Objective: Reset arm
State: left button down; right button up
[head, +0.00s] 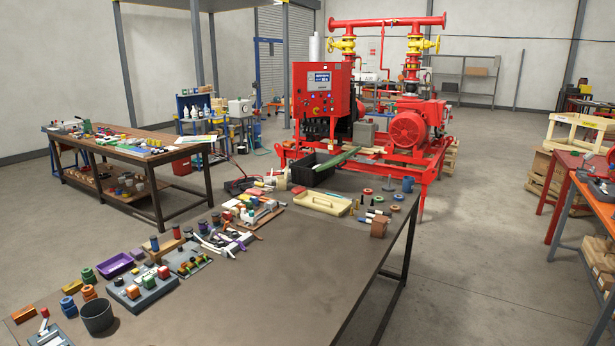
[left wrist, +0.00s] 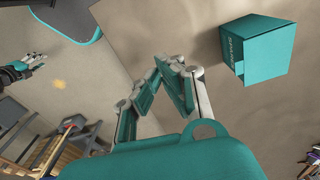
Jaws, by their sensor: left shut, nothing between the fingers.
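No gripper shows in the head view.
A brown workbench (head: 285,255) crowded with small parts, a purple tray (head: 114,265) and a dark cup (head: 97,316) stands in front. Floor (head: 480,255) at right is clear.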

pick_arm(q)
jog(key=s+d+f+t+h, duration=0.2)
jog(key=s+d, duration=0.8)
jog(key=s+a+r+n+t+y, duration=0.1)
jog(key=s+a+r+n+y, duration=0.1)
jog(key=s+a+n, duration=0.6)
notch_tip(320, 180, down, 28)
jog(key=s+d+m+g+b, duration=0.1)
jog(key=s+d+m+b, duration=0.1)
jog(key=m+b, duration=0.1)
jog(key=s+a+f+g+b, duration=0.1)
jog(key=s+a+f+b, duration=0.2)
jog(key=s+f, duration=1.4)
notch_tip(320, 180, down, 3)
jog(key=shift+a+f, duration=0.1)
jog(key=shift+a, duration=0.2)
pick_arm(e)
notch_tip(320, 180, down, 6)
jog(key=shift+s, duration=0.3)
pick_arm(q)
jog(key=shift+s, duration=0.1)
pick_arm(e)
jog(key=shift+d, duration=0.1)
